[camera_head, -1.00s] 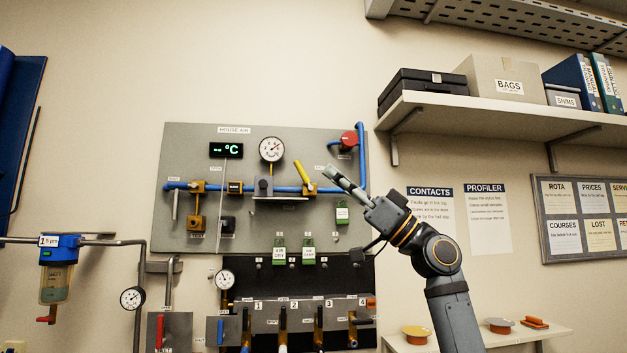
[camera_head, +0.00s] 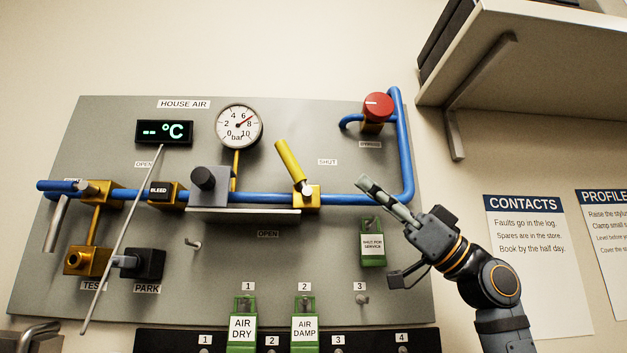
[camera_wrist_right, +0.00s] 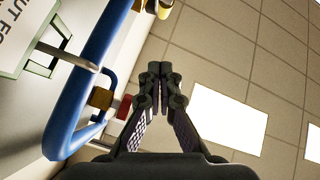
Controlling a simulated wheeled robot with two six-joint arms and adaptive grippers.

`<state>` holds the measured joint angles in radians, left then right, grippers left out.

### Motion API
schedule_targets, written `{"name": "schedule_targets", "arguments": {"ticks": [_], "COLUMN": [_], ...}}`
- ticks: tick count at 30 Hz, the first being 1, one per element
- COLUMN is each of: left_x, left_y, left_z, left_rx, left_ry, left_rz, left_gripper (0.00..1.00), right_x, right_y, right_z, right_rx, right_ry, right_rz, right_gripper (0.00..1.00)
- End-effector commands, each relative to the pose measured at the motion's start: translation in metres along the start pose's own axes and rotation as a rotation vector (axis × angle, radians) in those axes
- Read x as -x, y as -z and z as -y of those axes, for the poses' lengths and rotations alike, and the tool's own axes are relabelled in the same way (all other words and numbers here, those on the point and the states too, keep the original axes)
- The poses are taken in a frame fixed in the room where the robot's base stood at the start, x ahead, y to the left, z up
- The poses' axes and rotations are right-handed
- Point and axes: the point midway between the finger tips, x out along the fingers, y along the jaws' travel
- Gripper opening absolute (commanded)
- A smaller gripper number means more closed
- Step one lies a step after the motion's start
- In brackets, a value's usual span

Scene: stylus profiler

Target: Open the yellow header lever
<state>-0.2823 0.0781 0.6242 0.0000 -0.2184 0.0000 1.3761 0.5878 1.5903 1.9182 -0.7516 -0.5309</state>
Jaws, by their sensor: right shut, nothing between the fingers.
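The yellow header lever (camera_head: 289,162) sits on a brass valve (camera_head: 306,197) in the blue header pipe. It tilts up and to the left, across the pipe line. My right gripper (camera_head: 366,187) is shut and empty, to the right of the valve and apart from the lever. In the right wrist view its closed fingers (camera_wrist_right: 160,72) point up, with a piece of yellow and brass (camera_wrist_right: 160,7) at the top edge. My left gripper is not in view.
The blue pipe (camera_head: 404,140) rises close to my right gripper, towards a red bypass knob (camera_head: 378,106). A green service tag (camera_head: 373,244) hangs just below the gripper. A gauge (camera_head: 239,126) and a grey knob (camera_head: 203,178) are left of the lever. A shelf (camera_head: 540,60) juts out upper right.

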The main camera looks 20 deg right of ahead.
Motion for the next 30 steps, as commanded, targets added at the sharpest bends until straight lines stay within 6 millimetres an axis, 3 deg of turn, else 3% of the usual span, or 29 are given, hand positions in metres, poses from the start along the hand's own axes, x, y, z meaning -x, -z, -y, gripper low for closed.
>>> {"name": "schedule_targets", "arguments": {"ticks": [3,8,11,19,24,30], "left_x": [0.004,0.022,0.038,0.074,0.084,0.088], "left_y": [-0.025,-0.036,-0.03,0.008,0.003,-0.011], "left_z": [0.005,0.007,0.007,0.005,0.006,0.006], "left_rx": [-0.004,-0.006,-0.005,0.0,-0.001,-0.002], "left_ry": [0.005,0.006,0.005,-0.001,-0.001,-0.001], "left_rz": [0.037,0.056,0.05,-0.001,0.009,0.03], "left_gripper": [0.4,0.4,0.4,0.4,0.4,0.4], "right_x": [-0.003,-0.025,-0.047,-0.105,-0.109,-0.11], "right_y": [0.001,0.004,0.006,0.005,-0.023,-0.038], "right_z": [0.0,-0.001,-0.002,-0.001,-0.002,-0.001], "right_rx": [-0.001,-0.003,-0.003,-0.004,-0.005,-0.002], "right_ry": [0.0,0.002,0.002,0.002,-0.002,-0.001], "right_rz": [0.0,-0.002,-0.002,-0.001,0.001,0.001], "right_gripper": [0.0,0.0,0.0,0.0,0.0,0.0]}}
